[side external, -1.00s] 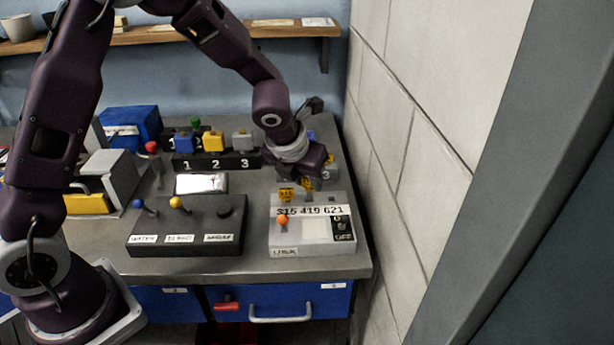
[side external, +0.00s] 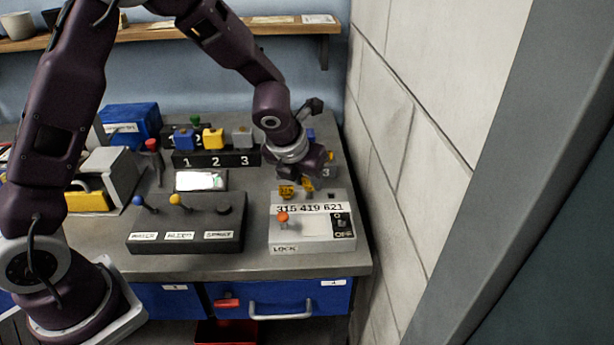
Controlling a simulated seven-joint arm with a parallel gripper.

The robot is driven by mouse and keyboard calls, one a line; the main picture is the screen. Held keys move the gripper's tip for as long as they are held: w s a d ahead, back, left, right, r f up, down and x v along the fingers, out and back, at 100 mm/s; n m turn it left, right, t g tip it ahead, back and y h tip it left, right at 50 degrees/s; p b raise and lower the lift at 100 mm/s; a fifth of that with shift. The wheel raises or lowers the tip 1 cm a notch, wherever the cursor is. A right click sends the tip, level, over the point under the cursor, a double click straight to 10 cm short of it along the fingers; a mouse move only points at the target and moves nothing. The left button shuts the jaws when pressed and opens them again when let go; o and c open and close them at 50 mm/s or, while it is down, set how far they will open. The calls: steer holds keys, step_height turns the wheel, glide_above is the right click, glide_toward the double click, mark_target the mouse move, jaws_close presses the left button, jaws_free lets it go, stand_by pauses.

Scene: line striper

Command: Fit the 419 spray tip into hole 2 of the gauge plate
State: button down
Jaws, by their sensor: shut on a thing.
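My gripper (side external: 311,175) points down over the grey box (side external: 284,242) marked 315 419 621. It is shut on a small yellow tip (side external: 307,185) at the box's middle position, which I take for the 419 spray tip. Its fingers are dark, small and partly hidden. Another yellow tip (side external: 287,191) stands to its left, above 315. A dark square hole (side external: 331,195) shows above 621. I cannot clearly identify the gauge plate. A black block (side external: 217,160) numbered 1, 2, 3 stands farther back, and a piece marked 3 (side external: 326,172) is partly hidden behind my gripper.
The grey box carries an orange knob (side external: 282,217) and a black switch. A dark control box (side external: 185,235) with levers stands left of it. A light wall (side external: 430,120) rises close on the right. A shelf (side external: 180,33) runs along the back.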

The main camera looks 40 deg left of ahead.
steer(key=shift+f, duration=0.85)
steer(key=c, duration=1.1)
jaws_free()
steer(key=shift+f, duration=0.1)
steer(key=shift+o, duration=1.2)
steer(key=shift+s+a, duration=0.1)
steer(key=shift+v, duration=3.55)
steer(key=s+a+r+n, duration=0.3)
steer(key=s+r+n, duration=0.55)
steer(key=n, duration=0.25)
steer(key=s+r+n, duration=0.1)
steer(key=s+n, duration=0.8)
steer(key=n, duration=0.2)
steer(key=s+d+r+n+h, duration=0.1)
steer(key=s+r+n, duration=0.1)
steer(key=s+n, duration=0.7)
steer(key=shift+s+d+r+n+h, duration=0.2)
steer(key=shift+d+r+n+h, duration=0.1)
steer(key=shift+n, duration=0.7)
